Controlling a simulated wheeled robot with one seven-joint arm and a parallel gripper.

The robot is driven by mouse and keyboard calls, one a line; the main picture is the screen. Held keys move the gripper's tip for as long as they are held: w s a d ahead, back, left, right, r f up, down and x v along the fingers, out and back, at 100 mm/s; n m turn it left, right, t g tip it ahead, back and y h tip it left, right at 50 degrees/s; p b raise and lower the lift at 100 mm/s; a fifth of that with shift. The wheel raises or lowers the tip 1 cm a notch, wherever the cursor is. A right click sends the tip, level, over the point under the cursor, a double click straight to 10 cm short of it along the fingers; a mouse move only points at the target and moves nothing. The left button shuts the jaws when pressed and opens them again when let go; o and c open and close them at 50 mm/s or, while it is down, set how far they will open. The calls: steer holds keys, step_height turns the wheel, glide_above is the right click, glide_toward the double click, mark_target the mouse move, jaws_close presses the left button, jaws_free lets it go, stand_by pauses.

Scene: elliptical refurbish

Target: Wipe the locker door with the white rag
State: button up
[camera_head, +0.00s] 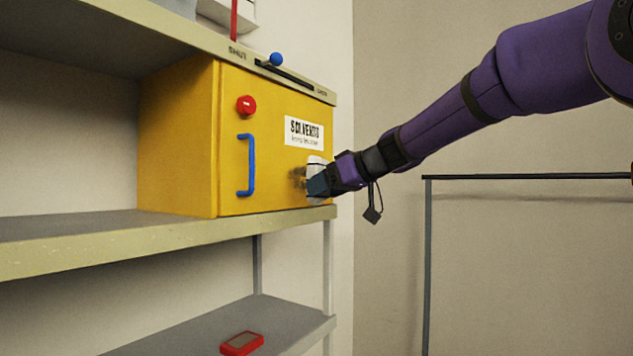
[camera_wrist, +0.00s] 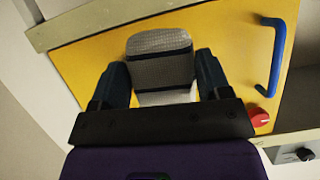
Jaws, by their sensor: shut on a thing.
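The yellow locker (camera_head: 270,175) stands on the shelf, its door shut, with a blue handle (camera_head: 247,165), a red knob (camera_head: 246,105) and a white "SOLVENTS" label (camera_head: 304,132). My gripper (camera_head: 317,182) is at the lower right part of the door. It is shut on the white rag (camera_head: 314,165). In the wrist view the rag (camera_wrist: 160,62) sits between my two dark fingers (camera_wrist: 161,80), in front of the yellow door (camera_wrist: 225,40). The rag appears to be against or very close to the door; contact is hard to tell. My fingers partly hide it.
A slider with a blue knob (camera_head: 277,59) is on the upper shelf edge, between "SHUT" and a second word. A red device (camera_head: 241,343) lies on the lower shelf. A dark rail frame (camera_head: 530,177) stands at right. The shelf left of the locker (camera_head: 60,222) is empty.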

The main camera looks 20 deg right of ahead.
mark_target(295, 186)
steer(key=shift+w+a+r, duration=0.25)
steer(key=shift+w+a, duration=0.4)
steer(key=shift+w, duration=0.1)
steer(key=shift+w+a+r, duration=0.25)
steer(key=shift+w+a, duration=0.4)
steer(key=shift+w, duration=0.05)
steer(key=shift+w+a+r, duration=0.25)
steer(key=shift+w+a, duration=0.4)
steer(key=shift+w, duration=0.1)
steer(key=shift+w+a, duration=0.6)
steer(key=shift+w, duration=0.2)
steer(key=shift+d, duration=0.1)
steer(key=shift+w+d, duration=0.5)
steer(key=shift+d, duration=0.2)
steer(key=shift+w+d, duration=0.45)
steer(key=shift+d, duration=0.2)
steer(key=w+d, duration=0.6)
steer(key=d, duration=0.2)
steer(key=shift+d, duration=0.15)
